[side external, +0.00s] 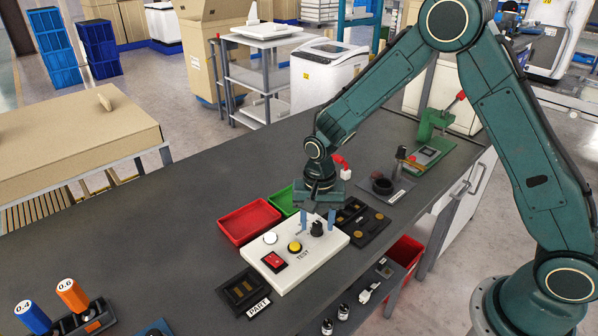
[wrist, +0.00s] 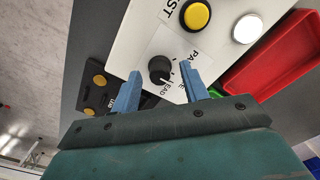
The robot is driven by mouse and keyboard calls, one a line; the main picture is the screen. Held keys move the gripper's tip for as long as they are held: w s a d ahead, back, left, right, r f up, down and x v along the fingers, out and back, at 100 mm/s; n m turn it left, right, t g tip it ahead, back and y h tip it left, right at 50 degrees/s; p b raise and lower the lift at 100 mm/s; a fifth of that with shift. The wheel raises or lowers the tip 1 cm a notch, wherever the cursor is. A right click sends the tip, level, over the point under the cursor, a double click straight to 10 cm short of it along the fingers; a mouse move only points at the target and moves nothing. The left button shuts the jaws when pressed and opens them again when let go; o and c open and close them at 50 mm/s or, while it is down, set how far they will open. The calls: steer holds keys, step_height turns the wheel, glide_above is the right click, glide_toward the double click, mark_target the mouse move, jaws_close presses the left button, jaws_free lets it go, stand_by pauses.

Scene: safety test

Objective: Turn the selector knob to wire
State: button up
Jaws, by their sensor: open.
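The black selector knob (side external: 317,228) stands near the right end of the white TEST panel (side external: 310,262). In the wrist view the knob (wrist: 160,68) sits between my two blue fingertips, with a gap on each side. Labels are printed around it, partly hidden by the knob and a finger; I cannot read a full "wire" label. My gripper (side external: 318,219) is open, pointing down over the knob end of the panel; its fingers (wrist: 162,82) also show in the wrist view. I cannot tell how far down the fingers reach beside the knob.
The panel also has a yellow button (side external: 295,247), a white button (side external: 270,238) and a red switch (side external: 275,262). A red tray (side external: 248,222) and a green tray (side external: 284,201) lie behind it. A black PART fixture (side external: 243,291) stands in front; another black fixture (side external: 362,222) is right of it.

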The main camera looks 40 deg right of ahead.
mark_target(318, 224)
step_height(318, 224, up, 13)
steer(key=shift+r, duration=0.15)
stand_by(0.4)
steer(key=shift+r, duration=0.1)
steer(key=s+d+r+n+t, duration=0.3)
steer(key=s+d+r+n, duration=0.1)
steer(key=s+r, duration=0.7)
steer(key=s+d+n+t, duration=0.1)
steer(key=s+n, duration=0.1)
steer(key=s, duration=0.5)
steer(key=s+d+r+n+t, duration=0.1)
steer(key=s+n, duration=0.2)
steer(key=s, duration=0.4)
steer(key=shift+r+t, duration=0.15)
steer(key=shift+t, duration=0.15)
